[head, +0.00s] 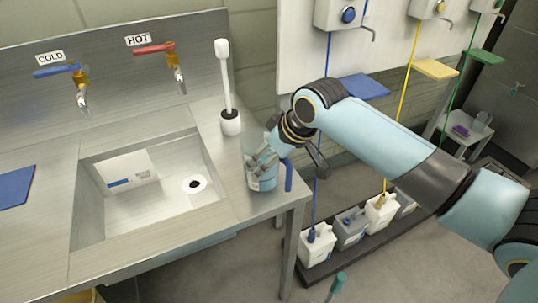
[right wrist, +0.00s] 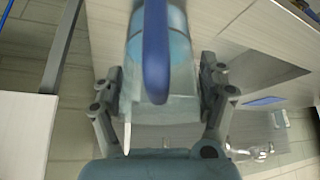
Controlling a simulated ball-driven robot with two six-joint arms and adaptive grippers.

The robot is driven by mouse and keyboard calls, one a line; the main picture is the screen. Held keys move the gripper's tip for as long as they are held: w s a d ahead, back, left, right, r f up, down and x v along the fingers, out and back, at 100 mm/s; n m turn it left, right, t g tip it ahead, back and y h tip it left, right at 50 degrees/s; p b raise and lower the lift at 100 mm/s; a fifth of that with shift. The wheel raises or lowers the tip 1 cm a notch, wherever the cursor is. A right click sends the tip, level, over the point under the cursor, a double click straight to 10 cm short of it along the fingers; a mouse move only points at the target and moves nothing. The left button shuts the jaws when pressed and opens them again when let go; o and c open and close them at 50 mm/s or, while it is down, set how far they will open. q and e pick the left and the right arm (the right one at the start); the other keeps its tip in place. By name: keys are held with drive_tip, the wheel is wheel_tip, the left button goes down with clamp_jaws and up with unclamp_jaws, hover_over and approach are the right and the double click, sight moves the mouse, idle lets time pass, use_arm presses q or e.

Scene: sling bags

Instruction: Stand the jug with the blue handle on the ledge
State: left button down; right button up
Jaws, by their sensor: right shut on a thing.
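The clear jug (head: 264,181) with the blue handle (head: 289,176) is at the right end of the metal counter, beside the sink basin. It looks upright and holds pale blue liquid. My right gripper (head: 264,158) is shut on it. In the right wrist view the jug (right wrist: 178,48) lies between the fingers of my right gripper (right wrist: 161,90), with its blue handle (right wrist: 156,55) towards the camera. I cannot tell whether its base touches the counter strip (head: 237,204). Several surfaces could be the ledge; none is labelled. My left gripper is out of view.
The sink basin (head: 91,215) holds a white box (head: 125,169). A white brush in its holder (head: 231,123) stands behind the jug. Cold (head: 62,72) and hot (head: 155,48) taps are at the back. Blue (head: 359,88) and yellow (head: 436,69) shelves and several canisters (head: 318,246) are right.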

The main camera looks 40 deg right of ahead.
drive_tip(key=o, duration=1.6)
drive_tip(key=shift+f, duration=0.1)
drive_tip(key=v, duration=1.2)
drive_tip(key=shift+r, duration=0.25)
